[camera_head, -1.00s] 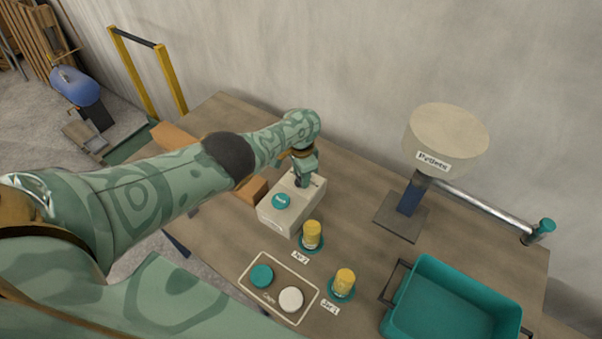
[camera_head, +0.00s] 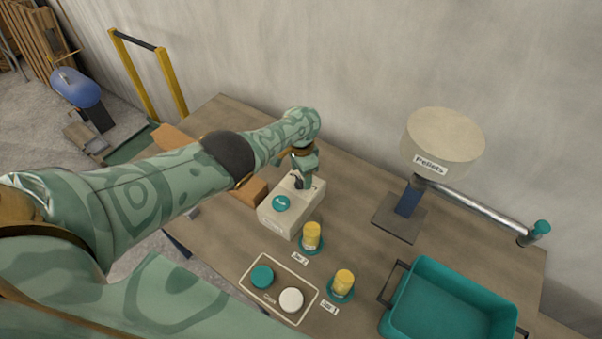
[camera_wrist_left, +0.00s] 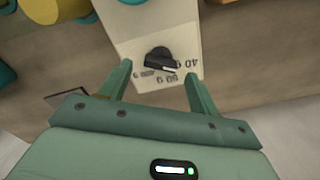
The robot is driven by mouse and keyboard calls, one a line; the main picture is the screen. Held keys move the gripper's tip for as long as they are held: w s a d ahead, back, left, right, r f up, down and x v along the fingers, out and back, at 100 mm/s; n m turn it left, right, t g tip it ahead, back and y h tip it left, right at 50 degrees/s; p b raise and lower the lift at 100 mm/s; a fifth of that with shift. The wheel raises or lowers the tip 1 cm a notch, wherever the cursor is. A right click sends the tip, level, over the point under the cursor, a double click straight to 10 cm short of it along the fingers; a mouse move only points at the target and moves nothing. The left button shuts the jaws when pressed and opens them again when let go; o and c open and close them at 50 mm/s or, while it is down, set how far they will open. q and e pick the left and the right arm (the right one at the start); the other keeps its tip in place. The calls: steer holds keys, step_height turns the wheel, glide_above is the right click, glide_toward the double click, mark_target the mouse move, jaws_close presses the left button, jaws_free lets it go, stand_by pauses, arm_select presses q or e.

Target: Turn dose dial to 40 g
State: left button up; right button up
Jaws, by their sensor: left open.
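The dose dial (camera_wrist_left: 160,60) is a black knob on a pale dispenser box (camera_head: 278,222), which has a round teal button (camera_head: 281,203) on its top. In the left wrist view, printed marks curve around the knob, with a 40 at the right; a pale line on the knob faces the marks, but I cannot tell its exact setting. My left gripper (camera_wrist_left: 160,88) is open, its two fingers apart on either side of the dial's area and not visibly touching the knob. In the head view, the left gripper (camera_head: 299,181) is over the box's far end and partly hides the dial.
Two yellow containers (camera_head: 312,233) (camera_head: 344,281) stand on teal discs in front of the box. A tray of caps (camera_head: 273,303) lies nearby. A pellet hopper (camera_head: 443,140) and a teal bin (camera_head: 452,312) stand right. A brown block (camera_head: 248,190) sits left of the box.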

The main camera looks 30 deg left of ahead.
mark_target(301, 179)
arm_select(q)
step_height(301, 179, up, 15)
steer(key=p, duration=1)
steer(key=shift+f+p, duration=0.2)
steer(key=shift+p, duration=0.15)
